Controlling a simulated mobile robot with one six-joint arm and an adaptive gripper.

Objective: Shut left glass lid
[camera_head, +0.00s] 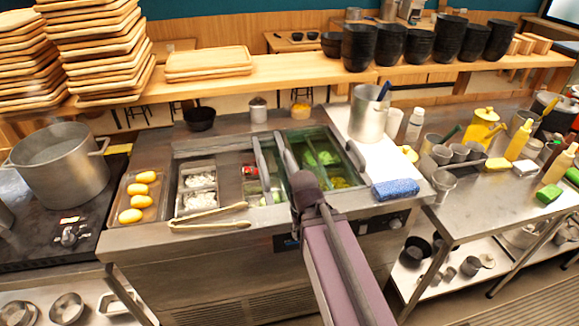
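The topping counter (220,240) has a sunken well in its top. The left part of the well is uncovered, with metal pans of white food (200,190) and a dark gap showing. Green-tinted glass (328,138) covers the right part, over green toppings. Two grey bars (262,165) stand side by side near the middle, at the left edge of the glass. I cannot tell which bar belongs to the left glass lid, or whether the lids overlap. My gripper (304,184) is the dark end of my arm at the front of the glass. Its fingers cannot be made out.
Wooden tongs (210,218) lie along the front left rim. A tray of yellow items (140,198) and a large pot (60,165) stand left. A metal pitcher (367,115) and a blue cloth (396,190) are right. A shelf (290,72) with bowls runs behind.

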